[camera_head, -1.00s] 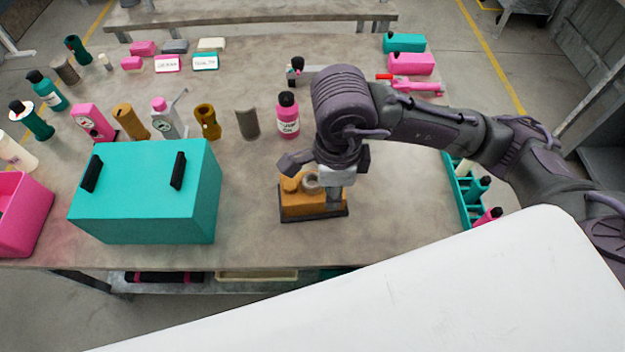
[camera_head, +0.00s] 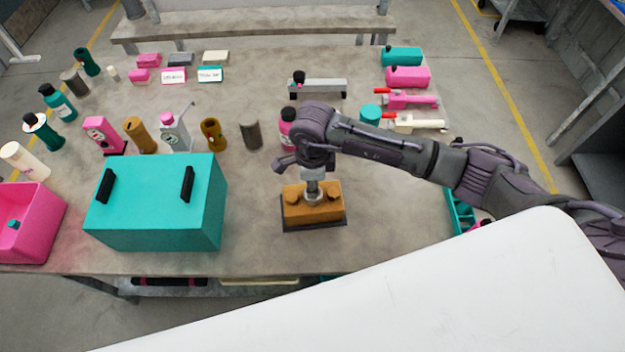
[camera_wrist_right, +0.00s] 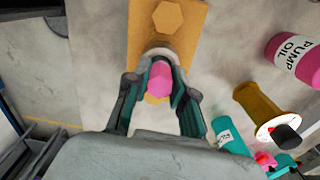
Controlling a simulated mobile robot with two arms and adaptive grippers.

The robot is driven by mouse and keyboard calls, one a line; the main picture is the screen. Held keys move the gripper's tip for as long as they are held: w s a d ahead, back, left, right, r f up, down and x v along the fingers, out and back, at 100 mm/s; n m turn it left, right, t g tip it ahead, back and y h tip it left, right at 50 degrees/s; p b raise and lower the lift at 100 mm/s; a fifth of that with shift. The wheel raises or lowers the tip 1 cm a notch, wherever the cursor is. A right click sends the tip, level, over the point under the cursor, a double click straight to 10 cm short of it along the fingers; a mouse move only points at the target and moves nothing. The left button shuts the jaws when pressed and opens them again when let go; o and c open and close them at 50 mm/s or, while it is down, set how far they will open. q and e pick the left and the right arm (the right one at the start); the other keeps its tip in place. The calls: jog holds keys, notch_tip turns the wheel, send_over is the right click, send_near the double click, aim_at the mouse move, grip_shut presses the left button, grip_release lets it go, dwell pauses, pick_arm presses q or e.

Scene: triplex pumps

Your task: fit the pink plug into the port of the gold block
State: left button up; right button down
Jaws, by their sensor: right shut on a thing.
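The gold block (camera_head: 325,212) stands on a dark base near the front middle of the table. It has hexagonal bosses on top and also shows in the right wrist view (camera_wrist_right: 143,22). Its grey ring-shaped port (camera_wrist_right: 158,52) is just beyond my fingertips. My right gripper (camera_head: 313,184) points down over the block's middle. In the right wrist view my right gripper (camera_wrist_right: 160,84) is shut on the pink plug (camera_wrist_right: 159,76), with a finger on each side. The plug lines up closely with the port; I cannot tell whether it has entered. My left gripper is out of view.
A teal box (camera_head: 150,215) with black handles stands left of the block. A pink pump oil bottle (camera_head: 286,128) stands behind it, close to my right wrist. A teal rack (camera_head: 460,212) is at the right edge. Bare table lies between box and block.

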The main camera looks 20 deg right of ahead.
jog(key=shift+f+b, duration=0.35)
jog(key=c, duration=1)
grip_release()
jog(key=shift+r, duration=0.1)
jog(key=shift+r+p, duration=0.15)
jog(key=shift+p, duration=0.15)
jog(key=shift+r, duration=0.25)
notch_tip(320, 180, up, 12)
jog(key=b, duration=0.4)
jog(key=shift+f, duration=0.25)
